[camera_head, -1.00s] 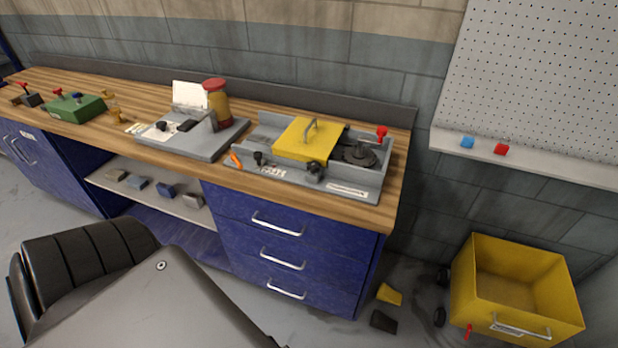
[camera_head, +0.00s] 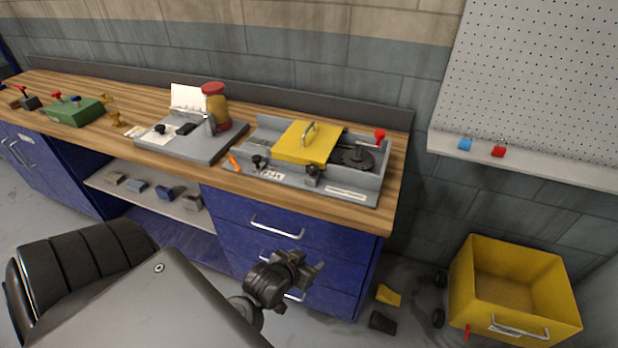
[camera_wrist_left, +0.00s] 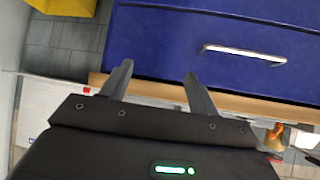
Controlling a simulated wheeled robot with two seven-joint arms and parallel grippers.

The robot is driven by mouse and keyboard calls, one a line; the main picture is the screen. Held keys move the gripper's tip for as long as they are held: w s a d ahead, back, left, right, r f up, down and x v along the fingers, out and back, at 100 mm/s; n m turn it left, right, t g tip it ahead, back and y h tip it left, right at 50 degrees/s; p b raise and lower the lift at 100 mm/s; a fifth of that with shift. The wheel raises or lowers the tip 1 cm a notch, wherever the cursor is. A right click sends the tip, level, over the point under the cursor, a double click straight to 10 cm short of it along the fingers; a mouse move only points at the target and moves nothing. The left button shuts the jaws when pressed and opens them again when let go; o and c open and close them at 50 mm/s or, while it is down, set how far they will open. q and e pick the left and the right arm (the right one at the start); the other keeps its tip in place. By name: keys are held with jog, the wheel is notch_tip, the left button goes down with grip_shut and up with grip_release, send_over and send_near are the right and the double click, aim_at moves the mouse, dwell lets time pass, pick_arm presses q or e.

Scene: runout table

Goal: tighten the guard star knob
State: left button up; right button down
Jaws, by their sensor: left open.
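The grey fixture (camera_head: 350,193) on the bench carries a yellow guard plate (camera_head: 300,146) with an arched handle. A black star-shaped knob (camera_head: 313,172) sits at the guard's front edge; a smaller black knob (camera_head: 258,162) is left of it. Which one the task names is not marked. How tight either is cannot be seen. My left gripper (camera_head: 314,267) is open and empty in front of the blue drawers, below the bench top and the knobs. In the left wrist view its two fingers (camera_wrist_left: 158,78) stand apart with nothing between them. My right gripper is not in view.
A red-tipped lever (camera_head: 380,136) stands at the fixture's right end. A grey fixture (camera_head: 185,146) with a red-topped cylinder is to the left. Drawer handles (camera_head: 277,229) project near my gripper. A yellow bin (camera_head: 515,313) stands on the floor at right.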

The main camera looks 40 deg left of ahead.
pick_arm(q)
jog(key=w+a+r+n+t+y, duration=0.2)
jog(key=w+a+r+t+y, duration=0.1)
jog(key=w+a+r+t, duration=0.25)
jog(key=n+y, duration=0.1)
jog(key=y, duration=0.1)
send_near(309, 174)
jog(key=shift+t, duration=0.45)
jog(key=x, duration=0.3)
jog(key=p+x, duration=0.1)
jog(key=x, duration=0.1)
jog(key=p+x, duration=0.1)
jog(key=x, duration=0.2)
jog(key=shift+w+a+f, duration=0.1)
jog(key=shift+w+f, duration=0.2)
jog(key=shift+w, duration=0.05)
jog(key=shift+w+a+f+p, duration=0.1)
jog(key=shift+w+a+p, duration=0.15)
jog(key=shift+w, duration=0.25)
jog(key=c, duration=1)
jog(key=shift+o, duration=0.2)
